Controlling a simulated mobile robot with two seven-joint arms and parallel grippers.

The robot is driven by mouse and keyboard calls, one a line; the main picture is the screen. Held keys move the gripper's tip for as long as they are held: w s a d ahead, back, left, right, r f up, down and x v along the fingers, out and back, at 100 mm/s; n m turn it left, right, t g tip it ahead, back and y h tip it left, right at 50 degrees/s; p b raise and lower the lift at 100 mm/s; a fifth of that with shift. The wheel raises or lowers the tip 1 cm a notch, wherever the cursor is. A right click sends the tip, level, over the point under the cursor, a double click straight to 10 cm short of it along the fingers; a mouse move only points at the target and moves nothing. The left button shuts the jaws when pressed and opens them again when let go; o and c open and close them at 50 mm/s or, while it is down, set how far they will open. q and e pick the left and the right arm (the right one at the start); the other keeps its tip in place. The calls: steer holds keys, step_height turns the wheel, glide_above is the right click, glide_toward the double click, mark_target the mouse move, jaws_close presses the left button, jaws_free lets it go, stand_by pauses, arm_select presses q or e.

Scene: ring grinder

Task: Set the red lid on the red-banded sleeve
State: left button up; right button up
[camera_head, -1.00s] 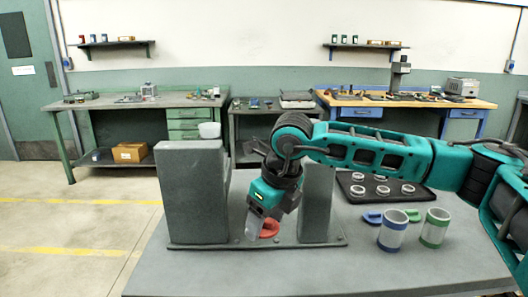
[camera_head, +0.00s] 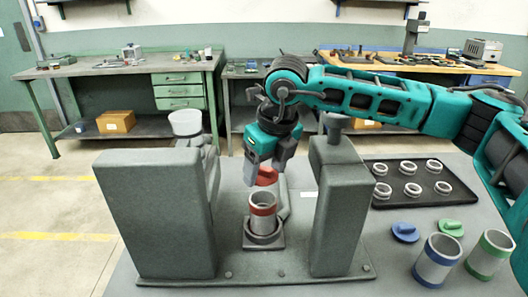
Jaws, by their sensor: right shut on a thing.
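The red lid (camera_head: 267,177) is in my right gripper (camera_head: 268,172), whose jaws point down and are shut on it. The red-banded sleeve (camera_head: 263,222) stands upright in a dark holder (camera_head: 264,241) between the two grey blocks of the machine. Its open top shows. The lid appears just above and slightly behind the sleeve's rim, with a small gap in the picture; I cannot tell how far apart they are in depth. My fingers hide part of the lid. My left gripper is not in view.
The tall grey blocks (camera_head: 157,215) and (camera_head: 337,205) flank the sleeve closely. At right are a blue-banded sleeve (camera_head: 438,261), a green-banded sleeve (camera_head: 490,254), blue lid (camera_head: 404,231), green lid (camera_head: 450,227) and a black tray (camera_head: 400,199) of several metal rings.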

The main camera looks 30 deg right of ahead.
steer(key=shift+w+d, duration=0.1)
steer(key=shift+w, duration=0.2)
steer(key=shift+s+f+b, duration=0.15)
steer(key=shift+f+b, duration=0.25)
steer(key=shift+f, duration=0.2)
step_height(320, 180, down, 2)
steer(key=shift+f+b, duration=0.2)
steer(key=shift+b, duration=0.3)
steer(key=shift+f+b, duration=0.95)
steer(key=shift+f, duration=0.05)
steer(key=shift+b, duration=0.75)
stand_by(0.6)
